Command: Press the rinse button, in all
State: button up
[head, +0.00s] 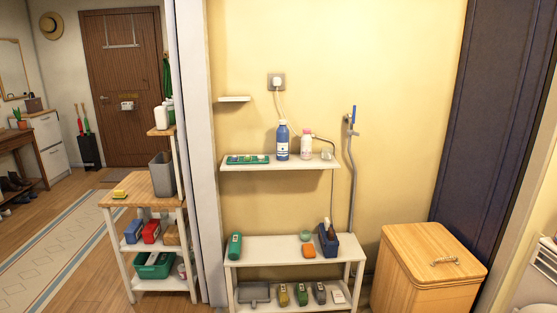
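I see no rinse button and no washing machine in the head view. My gripper and arm are not in view. A white object is cut off at the right edge, and I cannot tell what it is.
A wooden bin (430,275) stands at the lower right before a dark door panel (505,110). A white shelf unit (295,248) and a wall shelf (280,164) hold bottles and boxes. A wooden-topped cart (140,187) stands left of a pale partition (195,150). Open floor lies at left.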

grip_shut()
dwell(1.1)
